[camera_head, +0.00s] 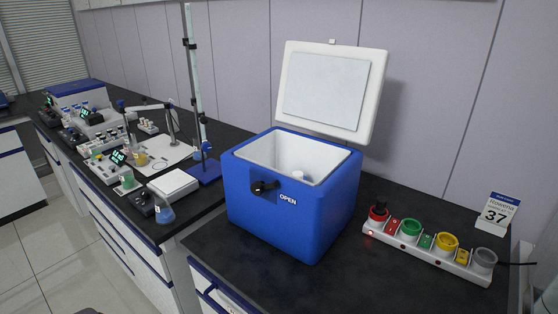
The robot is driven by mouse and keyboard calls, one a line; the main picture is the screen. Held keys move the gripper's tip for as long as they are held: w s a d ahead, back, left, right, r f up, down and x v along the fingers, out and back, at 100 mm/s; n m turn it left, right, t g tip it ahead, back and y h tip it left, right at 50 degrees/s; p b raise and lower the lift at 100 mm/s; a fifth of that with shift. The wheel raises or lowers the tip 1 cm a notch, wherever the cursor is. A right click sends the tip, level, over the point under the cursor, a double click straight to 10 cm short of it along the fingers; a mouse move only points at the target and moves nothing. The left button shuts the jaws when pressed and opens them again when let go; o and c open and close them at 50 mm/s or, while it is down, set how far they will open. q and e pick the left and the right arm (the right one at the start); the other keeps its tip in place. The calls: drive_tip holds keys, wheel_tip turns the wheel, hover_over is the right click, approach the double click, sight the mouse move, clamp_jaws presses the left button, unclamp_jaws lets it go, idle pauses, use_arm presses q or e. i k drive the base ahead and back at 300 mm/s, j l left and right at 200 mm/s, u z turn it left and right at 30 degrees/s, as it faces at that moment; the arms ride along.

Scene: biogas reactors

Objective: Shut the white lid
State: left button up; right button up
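The white lid (331,90) stands raised, tilted back toward the wall, above the rear of a blue cooler box (290,225). The box sits on the dark bench top. A black latch (264,187) and the word OPEN are on the front face. Neither of my grippers shows in the head view.
A tall stand (194,90), a white scale (173,186) and a blue flask (165,214) are to the left. The bench front is clear.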

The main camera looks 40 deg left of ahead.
sight(334, 90)
drive_tip(key=u, duration=1.05)
